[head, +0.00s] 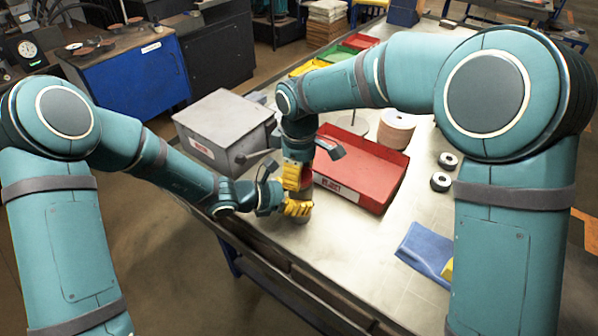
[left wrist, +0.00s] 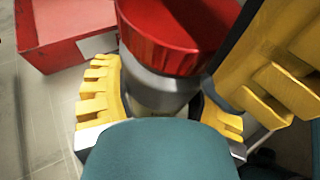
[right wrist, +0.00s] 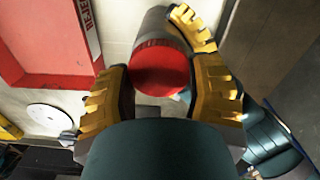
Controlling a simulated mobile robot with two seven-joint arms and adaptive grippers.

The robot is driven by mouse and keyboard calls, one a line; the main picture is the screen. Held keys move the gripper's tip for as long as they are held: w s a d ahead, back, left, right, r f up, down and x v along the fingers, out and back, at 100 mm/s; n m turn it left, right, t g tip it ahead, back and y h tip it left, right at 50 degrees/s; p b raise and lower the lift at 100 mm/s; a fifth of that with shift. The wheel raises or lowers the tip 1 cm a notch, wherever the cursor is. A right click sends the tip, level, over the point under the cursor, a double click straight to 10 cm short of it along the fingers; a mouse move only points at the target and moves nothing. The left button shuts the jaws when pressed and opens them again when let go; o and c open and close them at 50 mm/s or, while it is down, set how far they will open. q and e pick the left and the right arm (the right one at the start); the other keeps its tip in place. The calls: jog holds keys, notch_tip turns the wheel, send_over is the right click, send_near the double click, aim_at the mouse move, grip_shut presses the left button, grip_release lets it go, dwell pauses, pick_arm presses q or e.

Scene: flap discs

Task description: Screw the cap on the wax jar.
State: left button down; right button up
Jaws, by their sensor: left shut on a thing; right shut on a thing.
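The wax jar (left wrist: 160,88) is a grey cylinder standing upright near the table's front edge. My left gripper (head: 298,208) is shut around its body, with a yellow finger on each side in the left wrist view. The red cap (left wrist: 180,35) sits over the jar's top, in line with it. My right gripper (head: 297,177) comes from above and is shut on the cap, whose round top (right wrist: 160,70) shows between its fingers in the right wrist view. Fingers hide most of the jar and cap in the head view. How far the cap is threaded cannot be told.
A red reject bin (head: 385,155) stands close to the right of the grippers. A grey lidded box (head: 222,125) stands to the left. A stack of discs (head: 396,128), two black-and-white rolls (head: 440,181) and a blue item (head: 425,250) lie further right. The table front is clear.

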jog(key=m, duration=0.2)
jog(key=shift+w+m, duration=0.1)
jog(key=shift+m, duration=0.2)
jog(key=o, duration=0.7)
jog(key=shift+r, duration=2.25)
jog(key=shift+o, duration=0.2)
